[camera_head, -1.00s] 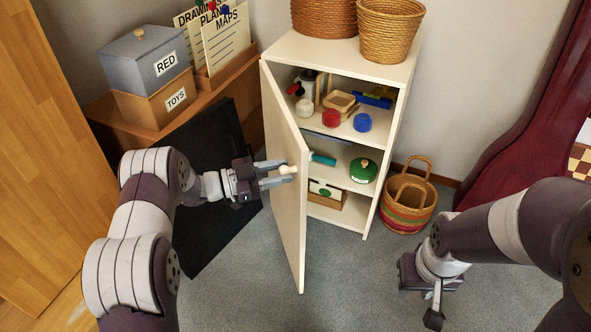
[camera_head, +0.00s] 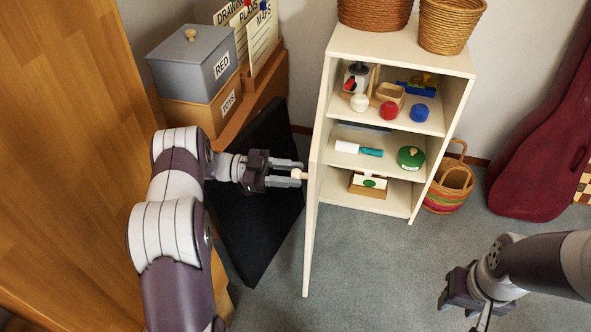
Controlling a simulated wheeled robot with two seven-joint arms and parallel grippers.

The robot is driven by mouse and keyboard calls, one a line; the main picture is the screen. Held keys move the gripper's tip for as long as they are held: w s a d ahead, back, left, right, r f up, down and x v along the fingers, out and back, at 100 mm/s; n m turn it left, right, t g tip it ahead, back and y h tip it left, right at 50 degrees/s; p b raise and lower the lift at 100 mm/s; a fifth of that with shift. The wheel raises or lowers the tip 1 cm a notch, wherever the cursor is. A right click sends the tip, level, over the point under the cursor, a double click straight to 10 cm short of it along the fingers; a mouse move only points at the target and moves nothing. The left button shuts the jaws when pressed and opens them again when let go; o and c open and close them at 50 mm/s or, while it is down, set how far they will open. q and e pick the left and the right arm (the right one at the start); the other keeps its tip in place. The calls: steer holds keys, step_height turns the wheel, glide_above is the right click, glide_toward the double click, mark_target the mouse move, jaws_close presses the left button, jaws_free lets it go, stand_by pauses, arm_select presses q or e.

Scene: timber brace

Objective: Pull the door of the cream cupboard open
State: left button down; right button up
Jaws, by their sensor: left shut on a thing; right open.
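The cream cupboard (camera_head: 398,48) stands against the back wall with its shelves showing. Its door (camera_head: 312,225) is hinged on the left side and stands wide open, seen nearly edge-on. A pale round knob (camera_head: 297,174) sticks out from the door's outer face. My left gripper (camera_head: 295,174) comes in from the left and is shut on the knob. My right gripper (camera_head: 476,318) is low at the right, over the floor and apart from the cupboard; its fingertips are partly cut off by the frame's edge.
A black panel (camera_head: 255,200) leans behind my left gripper, close to the door. A low wooden unit with grey and brown boxes (camera_head: 190,65) stands at the left. A striped basket (camera_head: 449,185) and a dark red case (camera_head: 540,150) stand right of the cupboard. Grey floor in front is clear.

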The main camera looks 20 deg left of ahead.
arm_select(q)
steer(key=shift+a, duration=0.15)
steer(key=c, duration=0.8)
jaws_free()
steer(key=shift+o, duration=0.2)
steer(key=s+a, duration=0.1)
steer(key=a, duration=0.6)
steer(key=shift+s+a, duration=0.2)
